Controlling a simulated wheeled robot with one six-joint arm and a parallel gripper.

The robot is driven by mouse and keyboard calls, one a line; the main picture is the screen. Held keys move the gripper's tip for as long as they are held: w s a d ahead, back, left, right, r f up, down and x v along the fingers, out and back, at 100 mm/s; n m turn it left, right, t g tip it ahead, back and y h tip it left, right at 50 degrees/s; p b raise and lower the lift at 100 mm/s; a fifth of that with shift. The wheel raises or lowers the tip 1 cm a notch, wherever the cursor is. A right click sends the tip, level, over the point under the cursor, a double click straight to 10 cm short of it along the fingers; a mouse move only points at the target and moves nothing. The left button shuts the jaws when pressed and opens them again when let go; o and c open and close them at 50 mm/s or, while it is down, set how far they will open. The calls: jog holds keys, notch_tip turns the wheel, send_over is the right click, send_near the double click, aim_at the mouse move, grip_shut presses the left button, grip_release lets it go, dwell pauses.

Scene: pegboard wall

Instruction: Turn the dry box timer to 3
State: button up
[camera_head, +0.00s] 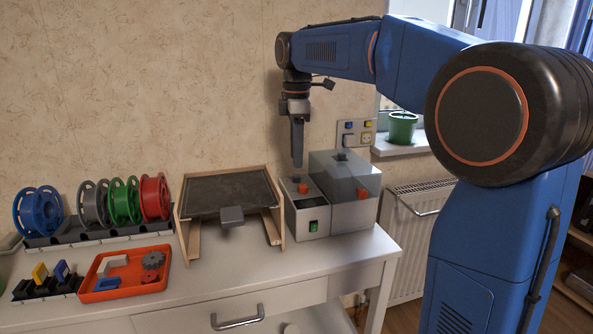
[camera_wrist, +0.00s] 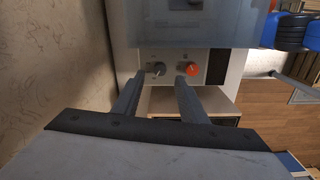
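The dry box (camera_head: 345,210) stands at the right end of the white table, with a clear-walled chamber and a control unit (camera_head: 312,207) on its left. In the wrist view the panel carries a dark knob with a pale pointer (camera_wrist: 156,69) and an orange-red knob (camera_wrist: 193,69). The red knob also shows in the head view (camera_head: 304,188). I cannot read the scale or tell which number the pointer is at. My gripper (camera_head: 297,163) points down above the control unit. In the wrist view its fingers (camera_wrist: 160,77) are apart and empty, with the dark knob showing between and beyond their tips.
A wooden-sided stand (camera_head: 232,190) with a dark plate is left of the dry box. Several filament spools (camera_head: 122,200) and an orange tray (camera_head: 125,275) lie farther left. A wall socket panel (camera_head: 356,133) is behind. The table front near the box is clear.

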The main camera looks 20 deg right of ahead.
aim_at(297, 175)
jog(key=shift+f, duration=2.7)
grip_shut()
